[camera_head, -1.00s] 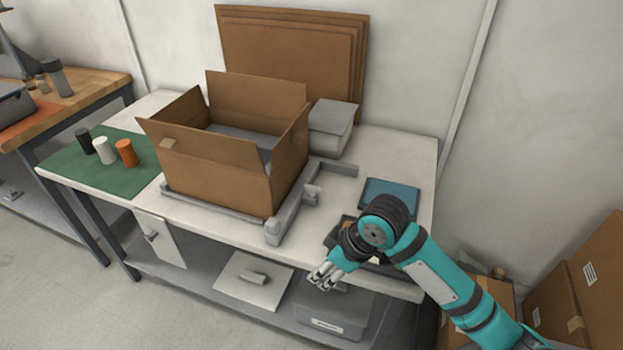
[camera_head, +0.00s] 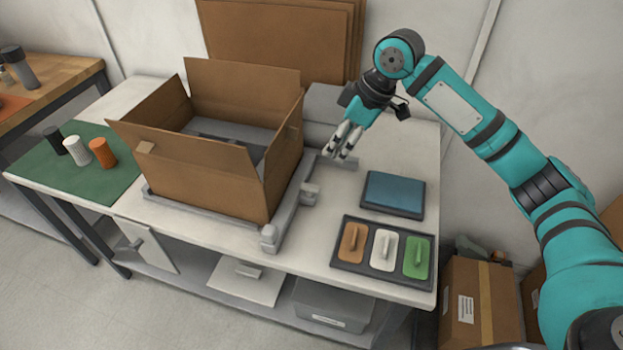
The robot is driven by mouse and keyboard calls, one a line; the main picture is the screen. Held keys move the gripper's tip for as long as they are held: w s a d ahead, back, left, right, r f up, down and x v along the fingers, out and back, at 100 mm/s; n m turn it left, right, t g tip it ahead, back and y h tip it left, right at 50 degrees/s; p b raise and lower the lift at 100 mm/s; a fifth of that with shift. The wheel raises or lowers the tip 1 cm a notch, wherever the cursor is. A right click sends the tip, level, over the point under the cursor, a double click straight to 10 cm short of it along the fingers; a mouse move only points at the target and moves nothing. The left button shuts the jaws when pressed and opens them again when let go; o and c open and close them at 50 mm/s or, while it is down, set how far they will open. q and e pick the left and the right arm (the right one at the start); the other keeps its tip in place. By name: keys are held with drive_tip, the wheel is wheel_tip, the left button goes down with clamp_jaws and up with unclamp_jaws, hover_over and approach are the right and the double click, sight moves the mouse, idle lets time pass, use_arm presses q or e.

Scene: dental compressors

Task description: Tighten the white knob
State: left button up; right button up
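In the head view a white ribbed cylinder (camera_head: 77,151), knob-like, stands upright on the green mat (camera_head: 115,179), between a dark one (camera_head: 55,140) and an orange one (camera_head: 102,153). A white piece with a raised grip (camera_head: 383,250) lies in the middle of a dark tray (camera_head: 345,270), between an orange piece (camera_head: 351,242) and a green piece (camera_head: 417,257). I cannot tell which white thing is the knob. My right gripper (camera_head: 341,153) hangs above the bench, right of the cardboard box, fingers slightly apart, holding nothing visible. My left gripper is not in view.
An open cardboard box (camera_head: 190,178) stands mid-bench, with grey rails and a block (camera_head: 270,238) along its front and right. A blue pad (camera_head: 393,194) lies behind the tray. Flat cardboard (camera_head: 275,40) leans on the wall. Bare bench shows left of the tray.

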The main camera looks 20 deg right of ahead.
approach(311, 186)
drive_tip(key=x, duration=0.8)
drive_tip(key=shift+w+a+f+p, duration=0.1)
drive_tip(key=shift+w+f+p, duration=0.05)
drive_tip(key=shift+f+p, duration=0.15)
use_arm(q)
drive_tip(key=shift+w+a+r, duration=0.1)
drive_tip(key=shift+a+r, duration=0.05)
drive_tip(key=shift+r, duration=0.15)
use_arm(e)
drive_tip(key=shift+c, duration=0.4)
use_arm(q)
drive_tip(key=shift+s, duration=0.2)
use_arm(e)
clamp_jaws()
